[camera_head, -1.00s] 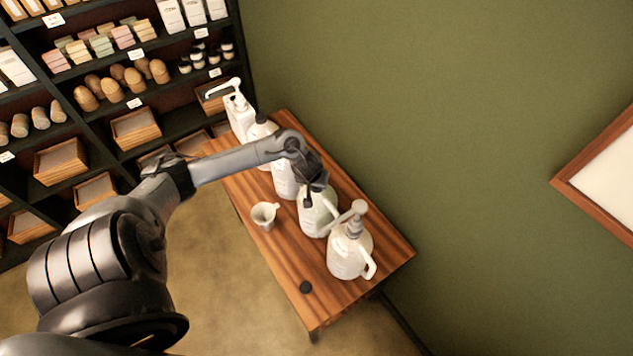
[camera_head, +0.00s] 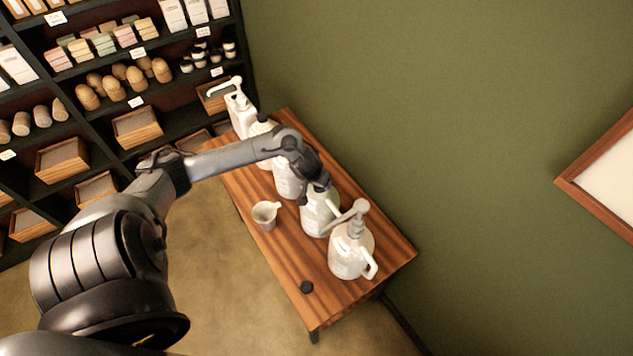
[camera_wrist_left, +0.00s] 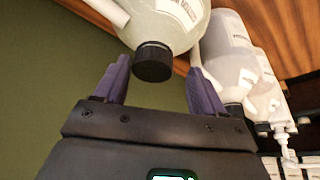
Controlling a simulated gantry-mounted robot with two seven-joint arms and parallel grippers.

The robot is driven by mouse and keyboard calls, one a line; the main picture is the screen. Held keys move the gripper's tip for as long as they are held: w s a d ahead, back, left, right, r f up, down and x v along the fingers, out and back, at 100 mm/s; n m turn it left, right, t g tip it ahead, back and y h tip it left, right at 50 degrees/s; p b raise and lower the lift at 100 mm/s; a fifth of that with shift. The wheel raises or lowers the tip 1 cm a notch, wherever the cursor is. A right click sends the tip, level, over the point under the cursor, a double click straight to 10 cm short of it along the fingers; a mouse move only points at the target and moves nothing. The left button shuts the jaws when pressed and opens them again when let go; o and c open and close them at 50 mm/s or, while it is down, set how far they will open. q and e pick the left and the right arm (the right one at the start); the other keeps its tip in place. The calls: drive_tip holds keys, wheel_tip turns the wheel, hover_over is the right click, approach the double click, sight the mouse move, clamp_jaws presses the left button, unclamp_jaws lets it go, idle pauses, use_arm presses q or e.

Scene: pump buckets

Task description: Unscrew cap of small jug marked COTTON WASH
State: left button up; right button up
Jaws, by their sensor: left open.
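A white jug (camera_head: 318,219) stands on the wooden table under my left gripper, second from the near end of the row. In the left wrist view, this jug (camera_wrist_left: 165,22) shows a ribbed black cap (camera_wrist_left: 153,63) and part of a label too unclear to read. My left gripper (camera_head: 318,187) is open above the jug. In the wrist view, its two purple fingers (camera_wrist_left: 158,77) are on either side of the cap, with gaps between them and it. In the head view, the gripper hides the cap. My right gripper is not in view.
A pump jug (camera_head: 350,252) stands at the table's near end. Other white bottles (camera_head: 285,180) and a pump bottle (camera_head: 240,115) stand behind. A small cup (camera_head: 265,214) and a loose black cap (camera_head: 306,287) are on the table (camera_head: 355,295). Shelves are left; a wall is right.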

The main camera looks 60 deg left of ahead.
use_arm(q)
drive_tip(key=m, duration=0.1)
drive_tip(key=m+h, duration=0.1)
drive_tip(key=m, duration=0.1)
drive_tip(key=shift+a+f+b, duration=0.1)
drive_tip(key=shift+f+b, duration=0.1)
drive_tip(key=shift+b, duration=0.2)
drive_tip(key=m+h, duration=0.1)
drive_tip(key=m, duration=0.1)
drive_tip(key=m+b, duration=0.1)
drive_tip(key=m, duration=0.1)
drive_tip(key=shift+m+t+h, duration=0.4)
drive_tip(key=shift+m+h+b, duration=0.4)
drive_tip(key=shift+m+h, duration=0.1)
drive_tip(key=shift+m, duration=0.7)
drive_tip(key=shift+r+m+g+h+b, duration=0.1)
drive_tip(key=shift+m+g+h+b, duration=0.25)
drive_tip(key=shift+m, duration=0.4)
drive_tip(key=shift+m+g+h+b, duration=0.15)
drive_tip(key=shift+m+b, duration=0.3)
drive_tip(key=shift+m, duration=0.3)
drive_tip(key=c, duration=1.2)
